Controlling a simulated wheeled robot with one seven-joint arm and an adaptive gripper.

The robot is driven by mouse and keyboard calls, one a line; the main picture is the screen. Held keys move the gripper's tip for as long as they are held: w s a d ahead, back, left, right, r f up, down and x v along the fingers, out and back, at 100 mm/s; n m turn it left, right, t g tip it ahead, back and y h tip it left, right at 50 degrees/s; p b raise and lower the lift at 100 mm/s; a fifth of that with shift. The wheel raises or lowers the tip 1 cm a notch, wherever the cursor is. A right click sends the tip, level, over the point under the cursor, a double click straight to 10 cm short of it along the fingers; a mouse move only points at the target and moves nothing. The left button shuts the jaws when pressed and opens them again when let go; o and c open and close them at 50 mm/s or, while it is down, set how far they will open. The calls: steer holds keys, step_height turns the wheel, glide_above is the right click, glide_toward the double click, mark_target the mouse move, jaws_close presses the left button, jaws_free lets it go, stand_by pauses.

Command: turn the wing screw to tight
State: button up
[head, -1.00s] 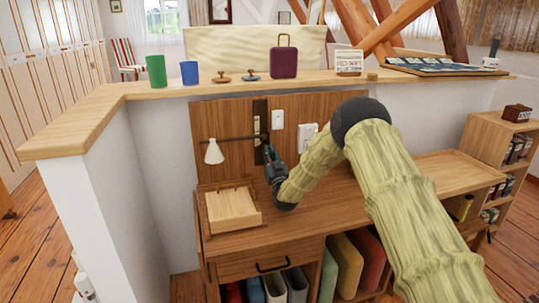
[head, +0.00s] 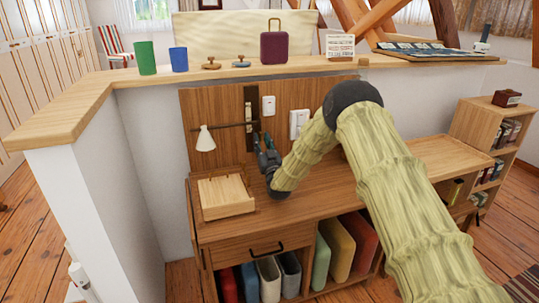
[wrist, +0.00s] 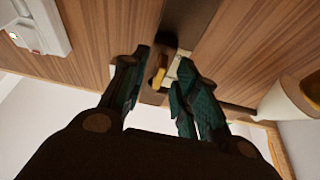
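The wing screw (wrist: 160,72) appears in the wrist view as a small brass-coloured piece beside a pale block, on a dark vertical rail (wrist: 187,22). In the head view the rail (head: 250,98) is fixed to the wooden back panel and carries a thin dark rod with a white cone lamp shade (head: 205,139). My gripper (head: 262,137) is just below the rod's mount. In the wrist view its dark green fingers (wrist: 164,60) are apart, one on each side of the screw. I cannot tell whether either finger touches it. The screw itself is too small to make out in the head view.
A white switch (head: 268,105) and a white socket plate (head: 299,123) are on the panel right of the rail. A wooden tray (head: 226,198) stands on the desk below. A ledge above holds cups, stamps and a purple case (head: 274,47).

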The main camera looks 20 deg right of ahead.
steer(key=s+f, duration=0.1)
steer(key=s, duration=1.4)
steer(key=shift+s+d+f, duration=0.2)
steer(key=shift+s+d, duration=0.05)
